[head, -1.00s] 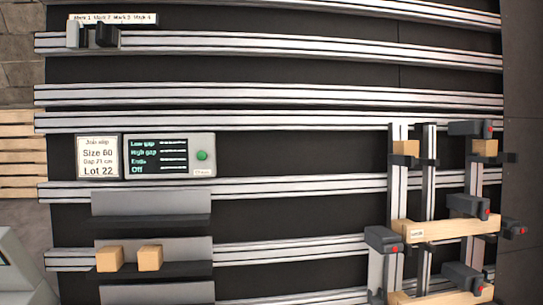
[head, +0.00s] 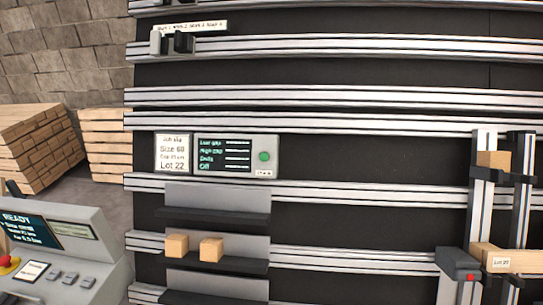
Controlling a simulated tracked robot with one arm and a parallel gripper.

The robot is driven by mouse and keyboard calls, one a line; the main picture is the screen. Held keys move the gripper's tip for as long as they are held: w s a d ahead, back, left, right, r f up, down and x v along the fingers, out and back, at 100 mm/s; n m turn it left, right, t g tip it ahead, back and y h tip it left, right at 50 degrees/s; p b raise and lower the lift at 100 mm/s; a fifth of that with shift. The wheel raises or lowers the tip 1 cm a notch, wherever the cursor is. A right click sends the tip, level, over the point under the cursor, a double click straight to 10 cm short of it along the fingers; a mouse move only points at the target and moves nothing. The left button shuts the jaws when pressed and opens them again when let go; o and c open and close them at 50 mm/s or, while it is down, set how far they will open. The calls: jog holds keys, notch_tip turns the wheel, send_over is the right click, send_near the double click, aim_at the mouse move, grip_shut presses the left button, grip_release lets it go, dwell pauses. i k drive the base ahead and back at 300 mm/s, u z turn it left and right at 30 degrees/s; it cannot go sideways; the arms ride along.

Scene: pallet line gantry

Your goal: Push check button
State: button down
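The green check button (head: 264,157) is a small round button at the right end of a grey panel. The panel has a dark screen (head: 223,153) with lines reading Low gap, High gap, Ends and Off. A small label (head: 264,173) below the button seems to read Check. The panel is mounted between two metal rails, beside a white job slip (head: 173,153) that reads Size 60 and Lot 22. My gripper is not in view.
Below the panel, grey shelves (head: 218,215) hold two wooden blocks (head: 211,249). Clamps with wood parts (head: 506,259) stand at the right. A console (head: 50,255) with a READY screen and a red knob (head: 8,265) is at lower left. Stacked timber (head: 35,145) stands behind it.

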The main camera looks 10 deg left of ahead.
aim_at(264, 157)
jog(key=i, duration=0.95)
jog(key=u, duration=0.05)
